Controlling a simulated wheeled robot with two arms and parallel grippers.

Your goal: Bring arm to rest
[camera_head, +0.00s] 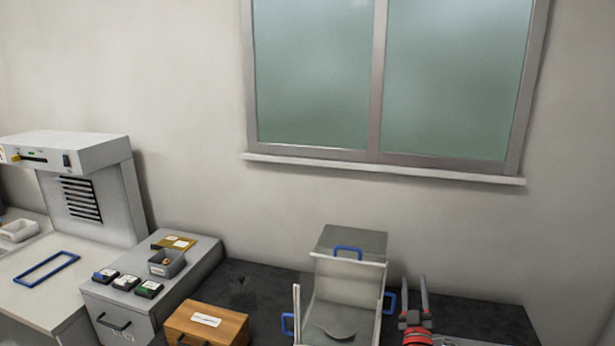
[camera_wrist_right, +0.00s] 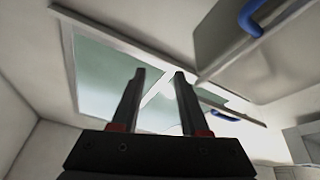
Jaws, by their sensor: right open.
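My right gripper (camera_head: 414,296) points upward just right of the balance enclosure (camera_head: 350,241) in the head view. Its two fingers are apart with nothing between them. The right wrist view also shows the open fingers (camera_wrist_right: 160,92) against the window and wall. The enclosure has blue handles on its top and sides, and a pan (camera_head: 335,331) shows inside. Its left side panel stands out from the body. My left gripper is not in view.
A wooden box (camera_head: 207,322) stands left of the enclosure on the dark table (camera_head: 257,283). A grey cabinet (camera_head: 115,300) holds small cases and a grey tray (camera_head: 167,263). A hood unit (camera_head: 95,200) stands far left. The window (camera_head: 385,80) is behind.

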